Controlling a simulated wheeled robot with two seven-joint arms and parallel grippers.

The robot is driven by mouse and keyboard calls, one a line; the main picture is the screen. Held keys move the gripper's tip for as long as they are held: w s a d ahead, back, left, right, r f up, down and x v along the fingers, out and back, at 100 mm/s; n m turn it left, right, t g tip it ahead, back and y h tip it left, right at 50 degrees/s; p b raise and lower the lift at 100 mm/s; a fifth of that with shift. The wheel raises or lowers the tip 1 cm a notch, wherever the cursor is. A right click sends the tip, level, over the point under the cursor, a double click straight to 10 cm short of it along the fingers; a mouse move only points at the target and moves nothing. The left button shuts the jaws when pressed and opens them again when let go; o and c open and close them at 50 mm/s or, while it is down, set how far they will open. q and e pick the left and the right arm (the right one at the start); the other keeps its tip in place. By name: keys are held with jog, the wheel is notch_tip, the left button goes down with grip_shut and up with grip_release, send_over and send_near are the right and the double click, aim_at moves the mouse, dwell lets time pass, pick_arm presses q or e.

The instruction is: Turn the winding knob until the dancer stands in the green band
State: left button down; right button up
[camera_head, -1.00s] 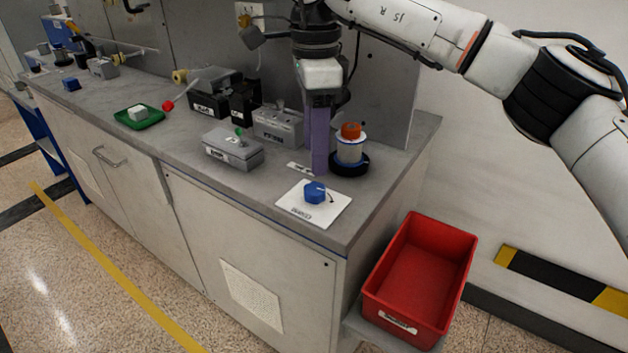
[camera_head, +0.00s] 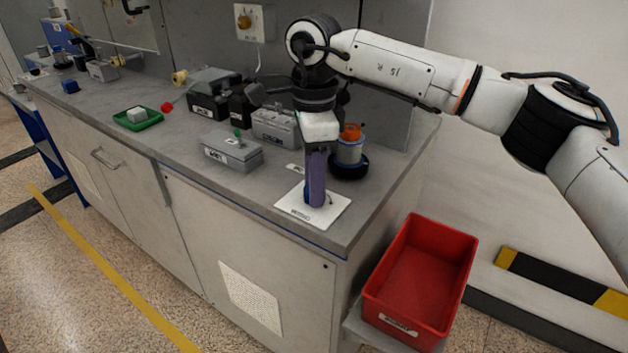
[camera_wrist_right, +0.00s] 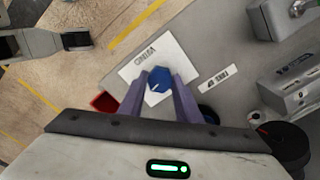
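The blue winding knob (camera_wrist_right: 158,80) sits on a white labelled plate (camera_wrist_right: 172,57) in the right wrist view. In the head view the plate (camera_head: 334,209) lies near the bench's front right corner, and the knob (camera_head: 307,194) is mostly hidden behind a finger. My right gripper (camera_wrist_right: 161,74) points down at the knob, its two purple fingers apart, one on each side. I cannot tell whether they touch it. In the head view the right gripper (camera_head: 316,203) reaches down close to the plate. I cannot make out the dancer's green band.
A spool with an orange top (camera_head: 351,148) stands just behind the right gripper. Grey boxes (camera_head: 232,154) and a green tray (camera_head: 138,120) with a white block are farther left. A red bin (camera_head: 418,270) stands below the bench's right end.

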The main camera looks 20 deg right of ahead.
jog(key=shift+c, duration=0.8)
jog(key=shift+r+m, duration=0.1)
jog(key=shift+m, duration=0.3)
jog(key=shift+m+p, duration=0.3)
jog(key=m+p, duration=0.1)
jog(key=m, duration=0.4)
jog(key=m+p, duration=0.1)
jog(key=m, duration=0.3)
jog(key=shift+m+p, duration=0.3)
jog(key=shift+m, duration=1.6)
jog(key=o, duration=1.1)
jog(key=shift+c, duration=0.2)
